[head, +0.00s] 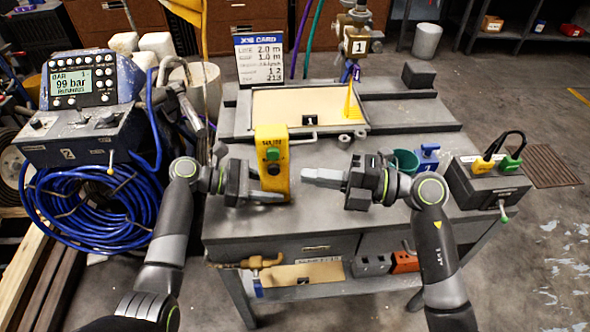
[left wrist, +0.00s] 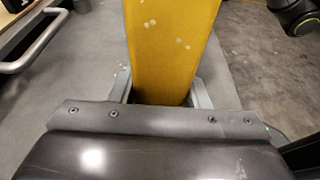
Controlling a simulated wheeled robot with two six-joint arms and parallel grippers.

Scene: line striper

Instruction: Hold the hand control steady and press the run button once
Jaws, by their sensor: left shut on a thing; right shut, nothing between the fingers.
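The yellow hand control (head: 272,178) stands upright above the front of the grey table, with a green button (head: 273,154) and a darker button (head: 273,169) on its face. My left gripper (head: 272,194) is shut on its lower part. In the left wrist view the yellow body of the hand control (left wrist: 168,45) sits between the fingers (left wrist: 160,92). My right gripper (head: 306,177) is shut and empty, its tips pointing left, a short gap to the right of the hand control. The button labels are too small to read surely.
A grey tray with a tan panel (head: 290,108) and a job card (head: 260,58) are behind. A console reading 99 bar (head: 80,82) stands left above a coiled blue hose (head: 95,205). A dark box with yellow and green plugs (head: 485,185) is at the table's right.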

